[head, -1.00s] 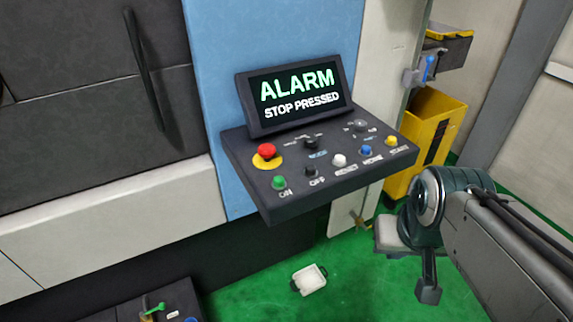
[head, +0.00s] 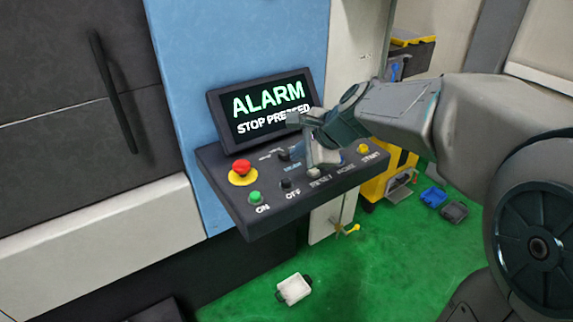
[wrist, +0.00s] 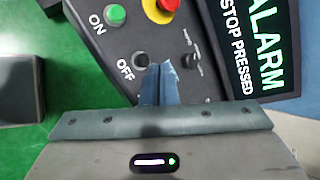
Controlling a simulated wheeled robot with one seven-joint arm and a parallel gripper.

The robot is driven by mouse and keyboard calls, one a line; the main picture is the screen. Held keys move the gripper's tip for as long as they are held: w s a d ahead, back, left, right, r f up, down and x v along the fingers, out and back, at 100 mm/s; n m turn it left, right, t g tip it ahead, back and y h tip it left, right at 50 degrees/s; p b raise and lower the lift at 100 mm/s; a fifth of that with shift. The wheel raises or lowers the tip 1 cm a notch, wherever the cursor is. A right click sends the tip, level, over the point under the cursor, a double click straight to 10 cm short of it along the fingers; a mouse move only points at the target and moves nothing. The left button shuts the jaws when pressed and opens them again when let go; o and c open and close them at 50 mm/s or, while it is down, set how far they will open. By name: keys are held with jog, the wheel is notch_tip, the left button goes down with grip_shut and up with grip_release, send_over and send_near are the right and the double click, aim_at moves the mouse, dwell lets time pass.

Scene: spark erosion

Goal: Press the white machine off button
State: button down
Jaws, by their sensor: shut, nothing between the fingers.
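The control panel (head: 225,196) carries the small black OFF button (head: 286,183), between the green ON button (head: 255,197) and the RESET label. In the wrist view the OFF button (wrist: 141,59) shows just left of my fingertips, partly edged by them. My gripper (head: 311,160) is over the right half of the panel, covering part of the button row in the head view. In the wrist view my gripper (wrist: 160,68) has its fingers together with nothing held. I cannot tell whether the tips touch the panel.
A red emergency stop (head: 241,168) on a yellow base is left of the fingers. The tilted screen (head: 262,108) reads ALARM STOP PRESSED and stands close behind my gripper. A small white bin (head: 293,289) lies on the green floor below.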

aim_at(290, 183)
jog(key=w+m, duration=0.1)
jog(key=w+a+m, duration=0.2)
jog(key=shift+w+r+t+y, duration=0.3)
jog(key=shift+w+r, duration=0.05)
jog(key=shift+w, duration=0.05)
jog(key=shift+f, duration=0.15)
notch_tip(290, 183, down, 9)
jog(key=b, duration=0.8)
jog(key=shift+r, duration=0.2)
dwell(1.3)
jog(key=shift+f+b, duration=0.3)
jog(key=shift+f, duration=0.1)
jog(key=shift+f+b, duration=0.35)
jog(key=shift+f, duration=0.05)
dwell(0.6)
jog(key=shift+r, duration=0.1)
jog(key=shift+r+p, duration=0.75)
jog(key=shift+p, duration=0.05)
